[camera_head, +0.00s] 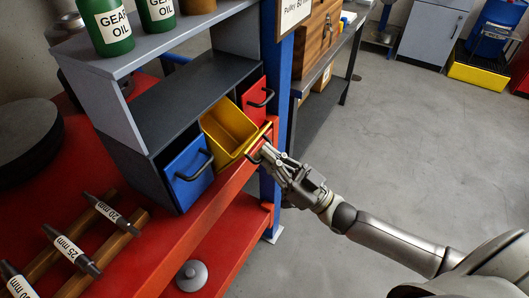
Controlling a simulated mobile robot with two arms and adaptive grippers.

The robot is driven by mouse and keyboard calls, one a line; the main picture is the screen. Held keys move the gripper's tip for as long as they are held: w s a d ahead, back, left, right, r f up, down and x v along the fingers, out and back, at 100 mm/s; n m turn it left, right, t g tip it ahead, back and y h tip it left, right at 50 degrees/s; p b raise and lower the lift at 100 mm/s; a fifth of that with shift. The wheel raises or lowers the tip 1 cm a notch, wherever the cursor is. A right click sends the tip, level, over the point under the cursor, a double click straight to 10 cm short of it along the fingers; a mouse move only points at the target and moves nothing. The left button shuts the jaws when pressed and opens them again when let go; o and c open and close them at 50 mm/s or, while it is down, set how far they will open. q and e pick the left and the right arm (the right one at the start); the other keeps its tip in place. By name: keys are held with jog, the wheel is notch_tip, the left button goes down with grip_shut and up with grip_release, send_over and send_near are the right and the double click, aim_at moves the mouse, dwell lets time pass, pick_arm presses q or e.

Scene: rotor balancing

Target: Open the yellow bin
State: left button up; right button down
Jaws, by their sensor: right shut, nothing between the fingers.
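The yellow bin (229,125) sits in the dark grey cabinet (160,110) between a blue bin and a red bin. It is pulled well out, and its empty-looking inside shows from above. My right gripper (265,151) is at the bin's front, close to its dark handle, with its fingers shut. The fingers cover part of the front and handle, so I cannot tell whether they touch. My left gripper is not in view.
The blue bin (187,174) and red bin (254,106) flank the yellow one. Green gear oil bottles (107,28) stand on the shelf above. Labelled shafts (71,249) lie on the red bench (170,245). A blue post (270,200) stands near my right gripper.

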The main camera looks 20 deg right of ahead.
jog(key=shift+f, duration=0.3)
jog(key=c, duration=2.2)
grip_release()
jog(key=o, duration=1.3)
jog(key=shift+c, duration=0.2)
jog(key=shift+o, duration=0.6)
jog(key=shift+r, duration=0.1)
jog(key=o, duration=0.6)
jog(key=v, duration=1.1)
jog(key=shift+s+d, duration=0.1)
jog(key=shift+o, duration=0.2)
jog(key=shift+s+d, duration=0.15)
jog(key=shift+s, duration=0.1)
